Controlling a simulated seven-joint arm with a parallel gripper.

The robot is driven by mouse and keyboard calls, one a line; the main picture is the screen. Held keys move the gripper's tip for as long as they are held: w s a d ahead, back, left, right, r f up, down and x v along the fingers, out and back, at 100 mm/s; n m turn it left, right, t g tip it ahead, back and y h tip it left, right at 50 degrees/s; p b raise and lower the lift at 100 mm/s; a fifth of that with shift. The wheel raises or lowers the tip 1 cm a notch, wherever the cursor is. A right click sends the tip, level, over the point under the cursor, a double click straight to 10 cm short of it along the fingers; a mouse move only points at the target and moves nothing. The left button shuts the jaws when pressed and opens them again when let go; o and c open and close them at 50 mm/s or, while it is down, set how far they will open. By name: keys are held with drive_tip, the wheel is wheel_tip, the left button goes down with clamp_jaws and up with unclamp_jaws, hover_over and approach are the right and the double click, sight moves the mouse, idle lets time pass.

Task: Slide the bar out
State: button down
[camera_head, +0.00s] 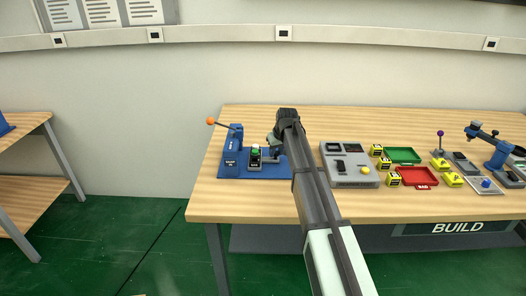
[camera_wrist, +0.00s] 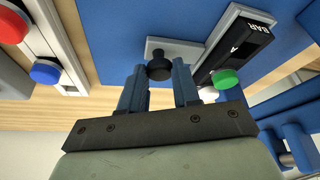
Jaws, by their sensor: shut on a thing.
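In the wrist view a black round knob (camera_wrist: 159,67) stands on a pale grey plate (camera_wrist: 190,50) on a blue base. My gripper (camera_wrist: 159,85) has a finger on each side of the knob and is shut on it. In the head view the blue fixture (camera_head: 232,170) sits at the table's left end. My arm hides part of its right side, and the fingertips and knob cannot be made out there.
A lever with an orange ball (camera_head: 210,121) rises at the fixture's left. Right of my arm are a grey device (camera_head: 350,175), a green tray (camera_head: 402,156), a red tray (camera_head: 417,177) and several yellow blocks. The wrist view shows red (camera_wrist: 12,26) and blue (camera_wrist: 45,71) buttons at left.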

drive_tip(key=d, duration=0.6)
drive_tip(key=shift+d, duration=0.5)
drive_tip(key=c, duration=0.8)
unclamp_jaws()
drive_tip(key=v, duration=1.4)
drive_tip(key=shift+f, duration=0.1)
